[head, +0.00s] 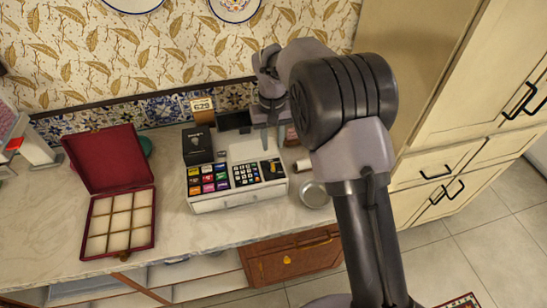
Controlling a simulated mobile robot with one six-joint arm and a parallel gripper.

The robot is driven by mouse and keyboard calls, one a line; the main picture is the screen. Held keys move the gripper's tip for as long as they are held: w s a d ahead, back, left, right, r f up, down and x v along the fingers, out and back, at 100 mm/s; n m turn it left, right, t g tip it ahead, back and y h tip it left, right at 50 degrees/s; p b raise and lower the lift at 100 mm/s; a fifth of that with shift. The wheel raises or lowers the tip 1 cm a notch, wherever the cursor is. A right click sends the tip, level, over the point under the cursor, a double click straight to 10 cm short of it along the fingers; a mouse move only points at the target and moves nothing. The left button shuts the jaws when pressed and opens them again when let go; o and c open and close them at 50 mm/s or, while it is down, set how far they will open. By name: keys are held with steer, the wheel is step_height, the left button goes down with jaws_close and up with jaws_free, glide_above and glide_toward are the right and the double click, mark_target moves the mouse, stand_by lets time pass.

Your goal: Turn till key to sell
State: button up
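The till (240,199) stands on the counter, a white cash register with coloured keys on the left, a number pad in the middle and a dark panel on the right. A small yellowish piece on that panel looks like the till key (271,167); its exact setting is too small to read. My gripper (273,147) points down above and behind the right part of the till. Its two fingers look apart, with nothing seen between them. It appears clear of the key.
An open red box (86,248) with empty compartments lies left of the till. A black box (198,145) and a small display sign (202,108) stand behind it. A round metal tin (313,194) sits close on the right. Bare counter (171,215) lies between box and till.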

mark_target(273, 167)
step_height(273, 167, down, 10)
steer(key=shift+r+b, duration=0.1)
steer(key=shift+b, duration=0.65)
jaws_close()
